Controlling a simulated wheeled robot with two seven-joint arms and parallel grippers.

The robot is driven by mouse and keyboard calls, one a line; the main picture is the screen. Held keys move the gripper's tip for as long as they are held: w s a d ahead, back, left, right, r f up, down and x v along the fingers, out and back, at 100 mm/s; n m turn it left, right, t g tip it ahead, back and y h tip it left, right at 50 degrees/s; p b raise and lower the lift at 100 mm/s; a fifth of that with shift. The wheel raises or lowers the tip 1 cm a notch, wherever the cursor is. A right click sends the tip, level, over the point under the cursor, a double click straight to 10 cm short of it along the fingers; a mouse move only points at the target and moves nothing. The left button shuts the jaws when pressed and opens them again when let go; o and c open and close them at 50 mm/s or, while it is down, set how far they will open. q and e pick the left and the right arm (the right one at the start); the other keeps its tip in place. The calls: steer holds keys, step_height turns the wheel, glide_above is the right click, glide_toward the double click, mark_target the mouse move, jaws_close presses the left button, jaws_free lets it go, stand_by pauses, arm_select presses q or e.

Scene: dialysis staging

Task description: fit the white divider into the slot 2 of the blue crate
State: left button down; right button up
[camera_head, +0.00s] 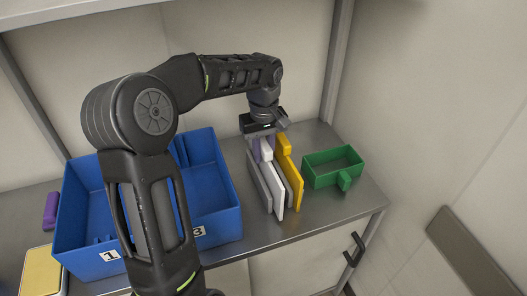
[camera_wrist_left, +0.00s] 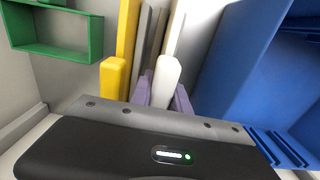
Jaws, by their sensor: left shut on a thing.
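The white divider (camera_head: 277,188) stands upright in a row of dividers on the metal shelf, right of the blue crate. My left gripper (camera_head: 264,150) reaches down from above and is shut on its top tab. In the left wrist view the white tab (camera_wrist_left: 167,76) sits between the two purple-grey fingertips (camera_wrist_left: 163,94). The blue crate (camera_head: 216,215) stands at the left, with labels 1 and 3 showing on its front. My left arm covers the middle of the crate's front, so no label 2 shows. My right gripper is out of view.
A yellow divider (camera_head: 294,180) stands close to the right of the white one, and a grey divider (camera_head: 259,182) close to the left. A green bin (camera_head: 320,180) stands further right. A purple object (camera_head: 50,211) and a yellow-topped object (camera_head: 42,270) lie left of the crate.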

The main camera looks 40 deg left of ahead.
mark_target(263, 142)
arm_select(q)
steer(key=shift+f+b, duration=0.55)
steer(key=shift+f, duration=0.2)
steer(key=c, duration=1.2)
jaws_free()
steer(key=shift+o, duration=0.2)
step_height(263, 142, up, 8)
steer(key=shift+f+b, duration=0.1)
steer(key=shift+b, duration=0.2)
